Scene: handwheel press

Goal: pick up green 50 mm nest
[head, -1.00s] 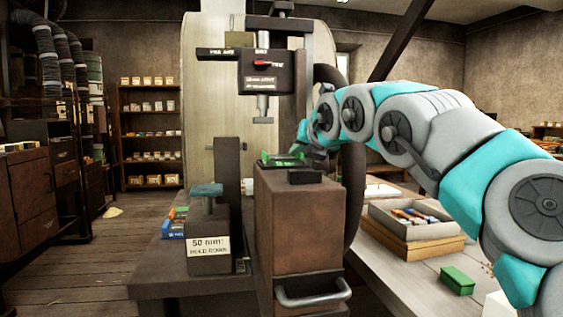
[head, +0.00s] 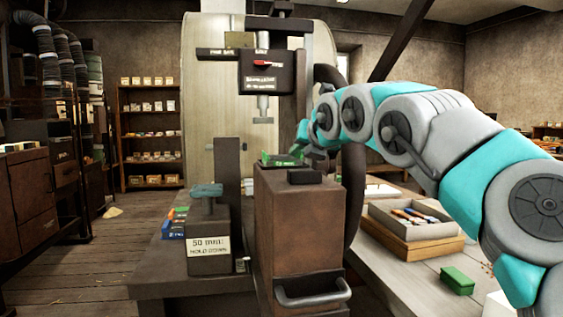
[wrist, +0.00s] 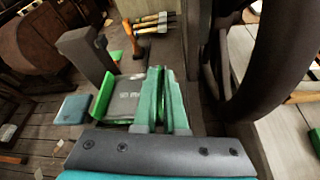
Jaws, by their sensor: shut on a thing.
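The green 50 mm nest (head: 282,160) sits on top of the brown press pedestal, below the press ram (head: 264,108). In the wrist view it is a tray with a green raised side (wrist: 105,95) and a grey lettered floor (wrist: 127,98). My gripper (head: 309,146) reaches in from the right at the nest's right side. In the wrist view my gripper (wrist: 161,78) has its two fingers close together, shut on the nest's near right wall. The fingers hide most of that wall. I cannot tell whether the nest is clear of the pedestal.
A dark block with a teal top and a 50 mm sign (head: 208,248) stands at front left. A dark post (head: 227,180) rises left of the pedestal (head: 300,225). At right are an open box of tools (head: 410,220) and a small green box (head: 457,280).

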